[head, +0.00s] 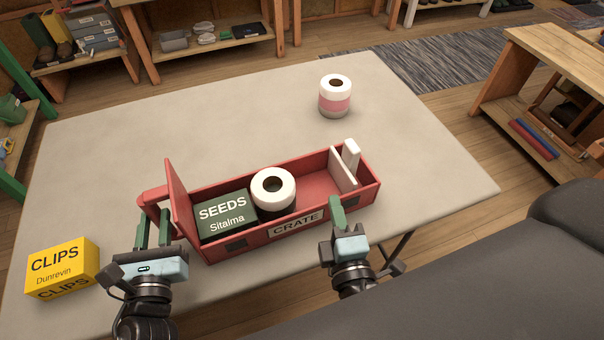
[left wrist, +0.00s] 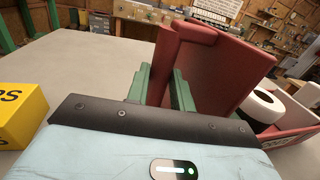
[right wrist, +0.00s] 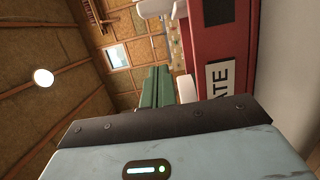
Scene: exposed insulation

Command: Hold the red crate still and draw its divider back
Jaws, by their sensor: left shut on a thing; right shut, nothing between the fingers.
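The red crate (head: 335,205) stands on the table, its long front wall labelled CRATE. A white divider (head: 342,169) with an upright tab (head: 351,154) stands across it near its right end. A dark green SEEDS box (head: 225,213) and a white roll (head: 272,187) sit in the crate, left of the divider. My left gripper (head: 154,222) is shut on the red handle (head: 150,197) at the crate's left end; the handle also shows between its fingers in the left wrist view (left wrist: 180,55). My right gripper (head: 337,203) is shut and empty, close to the front wall, apart from the divider.
A yellow CLIPS box (head: 62,267) stands at the table's left front, beside my left arm. A white and pink roll (head: 335,95) stands behind the crate. The grey table (head: 200,120) is clear behind the crate's left part. Shelves line the back.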

